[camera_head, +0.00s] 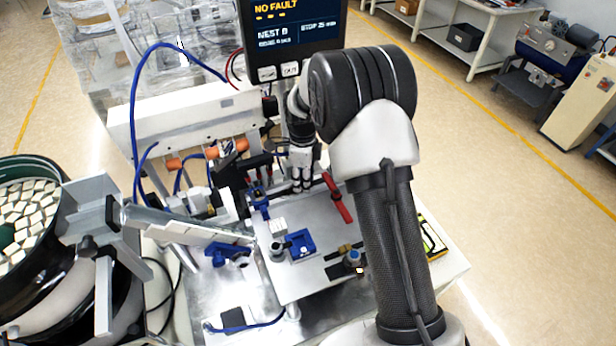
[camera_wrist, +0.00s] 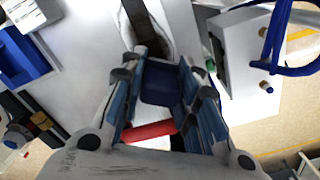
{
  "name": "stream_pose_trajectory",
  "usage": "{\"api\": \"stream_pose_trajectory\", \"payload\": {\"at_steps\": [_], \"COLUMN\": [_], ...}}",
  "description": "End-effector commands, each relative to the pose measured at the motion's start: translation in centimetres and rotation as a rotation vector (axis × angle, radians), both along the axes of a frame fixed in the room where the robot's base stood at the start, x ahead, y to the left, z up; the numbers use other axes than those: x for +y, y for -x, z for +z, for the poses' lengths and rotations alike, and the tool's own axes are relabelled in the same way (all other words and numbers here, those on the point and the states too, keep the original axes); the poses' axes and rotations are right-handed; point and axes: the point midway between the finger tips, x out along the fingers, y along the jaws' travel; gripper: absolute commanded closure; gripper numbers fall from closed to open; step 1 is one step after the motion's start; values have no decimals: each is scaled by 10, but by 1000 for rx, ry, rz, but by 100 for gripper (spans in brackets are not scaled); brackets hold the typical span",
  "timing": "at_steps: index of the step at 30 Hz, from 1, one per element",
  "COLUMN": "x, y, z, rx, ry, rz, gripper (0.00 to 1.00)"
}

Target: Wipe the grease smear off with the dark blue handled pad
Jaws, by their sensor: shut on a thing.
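My gripper (camera_wrist: 164,95) is shut on the dark blue handle of the pad (camera_wrist: 160,86), which sits between its fingertips in the wrist view. The pad's underside is hidden, so I cannot tell whether it touches the surface. A dark brownish streak (camera_wrist: 146,28), which looks like the grease smear, runs just beyond the fingertips in the wrist view. In the head view my gripper (camera_head: 302,182) points down at the back of the grey plate (camera_head: 322,218). The smear cannot be made out there.
A red bar (camera_head: 338,198) lies close to the right of my gripper. A blue nest (camera_head: 300,245) and a small knob (camera_head: 352,258) stand nearer on the plate. The display (camera_head: 290,40) rises behind. A feeder bowl (camera_head: 30,215) with white parts is at left.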

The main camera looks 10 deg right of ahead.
Motion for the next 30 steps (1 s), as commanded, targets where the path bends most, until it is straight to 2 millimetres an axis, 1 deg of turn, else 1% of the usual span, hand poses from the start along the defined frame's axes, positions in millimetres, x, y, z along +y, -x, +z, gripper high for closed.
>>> {"api": "stream_pose_trajectory", "payload": {"at_steps": [9, 17, 25, 30], "x": [24, 33, 55, 60], "y": [5, 7, 11, 12], "z": [-3, -3, -2, -2], "rx": [0, 1, 1, 1], "ry": [0, 0, 0, 0], "rz": [3, 1, 3, 2], "gripper": [90, 90, 90, 90]}}
